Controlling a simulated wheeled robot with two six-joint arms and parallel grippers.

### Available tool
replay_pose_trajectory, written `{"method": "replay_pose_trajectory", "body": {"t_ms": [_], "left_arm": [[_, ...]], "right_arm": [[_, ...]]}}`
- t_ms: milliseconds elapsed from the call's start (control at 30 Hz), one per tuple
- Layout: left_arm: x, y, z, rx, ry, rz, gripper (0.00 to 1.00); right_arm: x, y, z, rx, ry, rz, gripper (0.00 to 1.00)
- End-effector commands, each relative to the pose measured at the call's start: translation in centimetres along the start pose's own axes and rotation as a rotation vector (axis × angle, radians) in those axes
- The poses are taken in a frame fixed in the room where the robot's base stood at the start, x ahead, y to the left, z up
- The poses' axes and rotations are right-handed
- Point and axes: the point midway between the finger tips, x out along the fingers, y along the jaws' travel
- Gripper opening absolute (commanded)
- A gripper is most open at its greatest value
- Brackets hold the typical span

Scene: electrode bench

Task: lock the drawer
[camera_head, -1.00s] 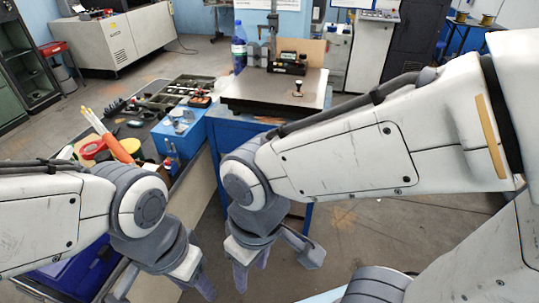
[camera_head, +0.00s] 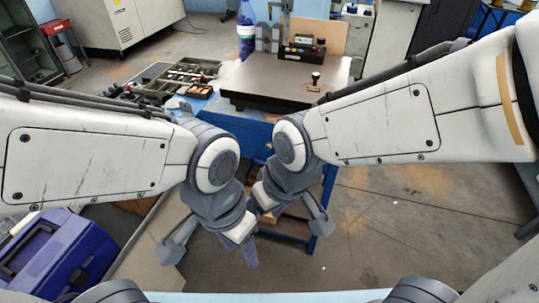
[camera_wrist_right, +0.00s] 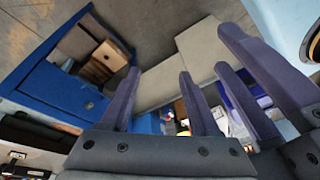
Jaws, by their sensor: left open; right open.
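The blue bench (camera_head: 235,123) stands ahead under a dark plate. A small round dark fitting, perhaps the drawer lock (camera_head: 268,145), is on its blue front, partly beside my right arm. In the right wrist view the blue front (camera_wrist_right: 50,95) is at the left, with a dark round spot, perhaps the lock (camera_wrist_right: 88,105). My right gripper (camera_head: 293,218) is open and empty, in front of and below the bench top. It shows in the wrist view (camera_wrist_right: 159,73). My left gripper (camera_head: 212,252) is open, lower and close beside it, and also shows there (camera_wrist_right: 222,48).
The dark plate (camera_head: 260,85) carries a small instrument (camera_head: 302,49) and a black-knobbed stamp-like piece (camera_head: 315,79). A bottle (camera_head: 246,35) stands behind. Tool trays (camera_head: 165,80) lie left. A blue case (camera_head: 55,255) is at lower left. Floor at the right is clear.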

Motion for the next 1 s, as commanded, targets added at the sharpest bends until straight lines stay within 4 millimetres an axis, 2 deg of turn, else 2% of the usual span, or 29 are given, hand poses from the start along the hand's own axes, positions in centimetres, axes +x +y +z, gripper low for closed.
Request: {"method": "replay_pose_trajectory", "body": {"t_ms": [33, 133, 200, 300, 433, 500, 567, 700, 833, 1000], "left_arm": [[3.5, -0.3, 0.2, 0.000, -0.001, 0.000, 0.50], [6.8, -0.5, 0.4, 0.000, -0.001, 0.000, 0.50], [9.1, -0.7, 0.5, 0.000, -0.001, 0.000, 0.50], [12.3, -0.9, 0.7, 0.001, -0.001, 0.000, 0.50], [16.4, -1.2, 0.9, 0.001, -0.001, 0.000, 0.50], [18.6, -1.4, 1.0, 0.001, -0.001, 0.000, 0.50], [20.5, -1.5, 1.1, 0.001, -0.001, 0.000, 0.50], [23.9, -1.7, 1.3, 0.001, -0.001, 0.000, 0.50], [25.9, -1.9, 1.4, 0.001, -0.001, 0.000, 0.50], [26.9, -1.9, 1.5, 0.001, -0.001, 0.000, 0.50]], "right_arm": [[4.6, 0.2, -2.8, 0.026, 0.082, -0.009, 0.62], [9.9, 0.5, -10.3, 0.083, 0.300, -0.013, 0.62], [13.3, 1.5, -15.2, 0.129, 0.456, 0.007, 0.62], [17.8, 3.8, -21.0, 0.197, 0.674, 0.068, 0.62], [23.1, 8.1, -26.0, 0.278, 0.946, 0.205, 0.62], [25.7, 10.7, -27.3, 0.313, 1.085, 0.306, 0.62], [27.8, 12.8, -27.6, 0.337, 1.196, 0.403, 0.62], [31.4, 16.7, -26.2, 0.362, 1.411, 0.638, 0.62], [33.4, 18.4, -23.8, 0.358, 1.542, 0.818, 0.62], [34.0, 19.1, -21.9, 0.345, 1.624, 0.940, 0.62]]}}
